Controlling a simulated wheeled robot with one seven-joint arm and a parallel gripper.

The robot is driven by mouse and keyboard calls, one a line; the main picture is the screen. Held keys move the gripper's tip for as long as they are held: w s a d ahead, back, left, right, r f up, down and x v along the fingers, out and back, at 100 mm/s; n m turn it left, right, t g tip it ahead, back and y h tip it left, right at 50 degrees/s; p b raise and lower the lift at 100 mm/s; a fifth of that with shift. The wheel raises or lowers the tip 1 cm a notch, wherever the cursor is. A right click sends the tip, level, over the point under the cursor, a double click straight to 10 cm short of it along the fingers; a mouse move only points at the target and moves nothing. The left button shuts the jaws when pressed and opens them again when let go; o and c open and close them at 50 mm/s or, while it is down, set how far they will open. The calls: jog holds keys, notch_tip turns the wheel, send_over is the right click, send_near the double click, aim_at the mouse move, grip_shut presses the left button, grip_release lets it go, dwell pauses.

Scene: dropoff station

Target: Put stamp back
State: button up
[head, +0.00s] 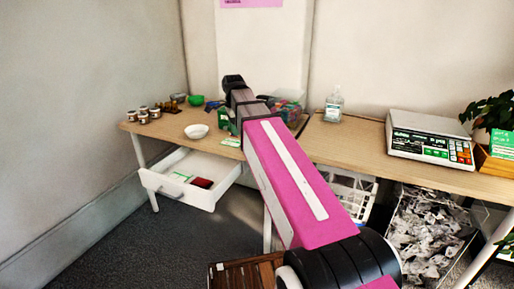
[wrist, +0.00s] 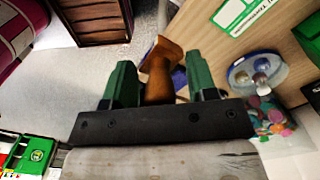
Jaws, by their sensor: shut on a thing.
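The stamp, a brown wooden piece with a flared end (wrist: 158,85), is between the green fingers of my gripper (wrist: 160,78) in the wrist view. The gripper is shut on it. In the head view my gripper (head: 226,122) is over the table near the white bowl, and the stamp cannot be made out there. Small brown wooden items (head: 172,104), too small to identify surely, stand at the back left of the table.
The white drawer (head: 180,200) is pulled out below the table, with a dark red item (head: 201,183) inside. A white bowl (head: 196,131), small jars (head: 143,116) and a green bowl (head: 196,100) stand on the table (head: 160,128). A scale (head: 430,138) is at right.

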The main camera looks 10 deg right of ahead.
jog(key=w+d+f, duration=0.4)
jog(key=d, duration=0.1)
jog(key=w+d+f, duration=0.2)
jog(key=w+d, duration=0.1)
jog(key=shift+d+f, duration=0.1)
jog(key=shift+f, duration=2.1)
jog(key=shift+f, duration=0.1)
jog(key=o, duration=0.8)
jog(key=shift+c, duration=0.2)
notch_tip(320, 180, up, 12)
